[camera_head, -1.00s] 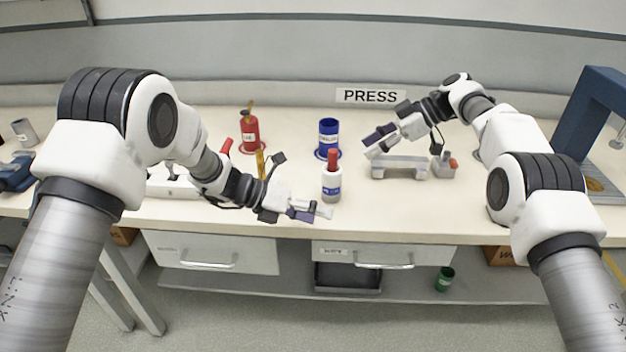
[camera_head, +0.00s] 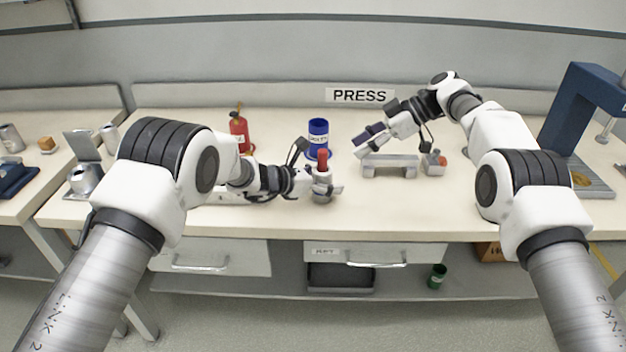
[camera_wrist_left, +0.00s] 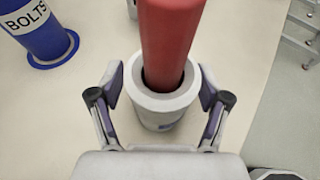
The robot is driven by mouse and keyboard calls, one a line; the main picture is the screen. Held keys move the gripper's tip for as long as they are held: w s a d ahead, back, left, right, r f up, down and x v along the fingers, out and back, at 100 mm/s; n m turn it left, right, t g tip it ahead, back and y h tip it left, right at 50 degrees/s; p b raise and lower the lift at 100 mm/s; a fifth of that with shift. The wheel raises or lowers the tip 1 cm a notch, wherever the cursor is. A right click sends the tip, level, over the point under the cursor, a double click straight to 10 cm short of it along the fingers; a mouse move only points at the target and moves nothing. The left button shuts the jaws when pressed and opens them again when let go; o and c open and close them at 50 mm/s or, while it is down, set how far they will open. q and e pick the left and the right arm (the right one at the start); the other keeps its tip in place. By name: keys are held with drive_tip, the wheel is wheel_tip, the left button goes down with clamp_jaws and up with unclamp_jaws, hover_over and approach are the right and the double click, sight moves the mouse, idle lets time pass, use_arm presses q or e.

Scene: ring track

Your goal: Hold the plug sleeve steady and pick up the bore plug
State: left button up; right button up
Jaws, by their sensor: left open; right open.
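The plug sleeve (camera_head: 323,196) is a pale grey upright cylinder near the table's front middle. The red bore plug (camera_head: 322,161) stands in it, its top sticking up. In the left wrist view the sleeve (camera_wrist_left: 163,111) shows a thick round rim around the red plug (camera_wrist_left: 170,45), with a dark gap between them. My left gripper (camera_head: 327,189) is open, low at the sleeve, with one finger (camera_wrist_left: 107,97) on each side of it and gaps visible. My right gripper (camera_head: 362,142) is open and empty, above the table right of the sleeve.
A blue bolts cup (camera_head: 318,135) stands behind the sleeve, and a red bottle (camera_head: 239,130) is behind to the left. A grey bridge-shaped block (camera_head: 389,162) lies under my right gripper, with a small grey and red part (camera_head: 434,163) beside it. A blue press (camera_head: 570,115) stands at right.

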use_arm(q)
drive_tip(key=shift+w+d+f, duration=0.1)
drive_tip(key=shift+w+d, duration=0.05)
drive_tip(key=shift+d, duration=0.1)
drive_tip(key=c, duration=1.2)
drive_tip(key=shift+c, duration=0.2)
